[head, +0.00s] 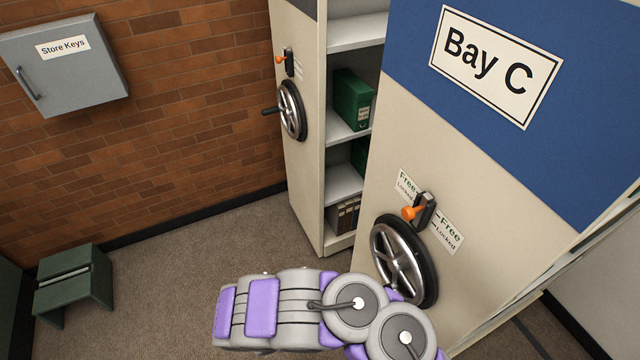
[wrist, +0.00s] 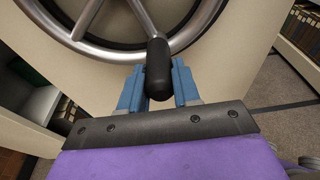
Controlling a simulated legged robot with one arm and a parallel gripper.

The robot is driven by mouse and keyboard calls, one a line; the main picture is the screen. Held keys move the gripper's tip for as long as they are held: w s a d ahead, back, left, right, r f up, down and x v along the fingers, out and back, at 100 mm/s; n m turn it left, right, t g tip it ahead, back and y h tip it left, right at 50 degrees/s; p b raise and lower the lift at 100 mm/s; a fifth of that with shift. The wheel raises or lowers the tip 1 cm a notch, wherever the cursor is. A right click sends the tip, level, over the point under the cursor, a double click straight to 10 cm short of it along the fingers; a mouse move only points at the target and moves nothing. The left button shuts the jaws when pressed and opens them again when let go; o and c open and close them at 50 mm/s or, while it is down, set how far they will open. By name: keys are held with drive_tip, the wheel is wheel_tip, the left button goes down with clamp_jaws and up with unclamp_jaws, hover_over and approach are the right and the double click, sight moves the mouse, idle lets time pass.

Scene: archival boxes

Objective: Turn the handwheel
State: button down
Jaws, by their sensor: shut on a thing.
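The handwheel (head: 404,261) is a silver spoked wheel with a black rim, on the beige end panel of the Bay C unit. It also fills the top of the wrist view (wrist: 64,22). Its black handle knob (wrist: 158,68) sticks out toward the wrist camera. My gripper (wrist: 159,88) has blue fingers, one on each side of the knob, and is shut on it. In the head view my arm hides the fingers and the knob. An orange-tipped lock lever (head: 413,212) sits above the wheel, between labels reading Free and Locked.
A second shelving unit with its own handwheel (head: 292,111) stands behind, left of Bay C, with a gap between. A grey Store Keys cabinet (head: 66,70) hangs on the brick wall. A green step stool (head: 73,281) stands at left. The carpet (head: 190,240) between is clear.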

drive_tip(key=shift+a, duration=0.1)
drive_tip(key=c, duration=0.7)
unclamp_jaws()
drive_tip(key=shift+a, duration=0.1)
drive_tip(key=shift+o, duration=0.5)
drive_tip(key=f+p+v, duration=0.2)
drive_tip(key=p+v, duration=0.1)
drive_tip(key=v, duration=0.6)
drive_tip(key=shift+s+a, duration=0.3)
drive_tip(key=shift+a, duration=0.1)
drive_tip(key=shift+s, duration=0.1)
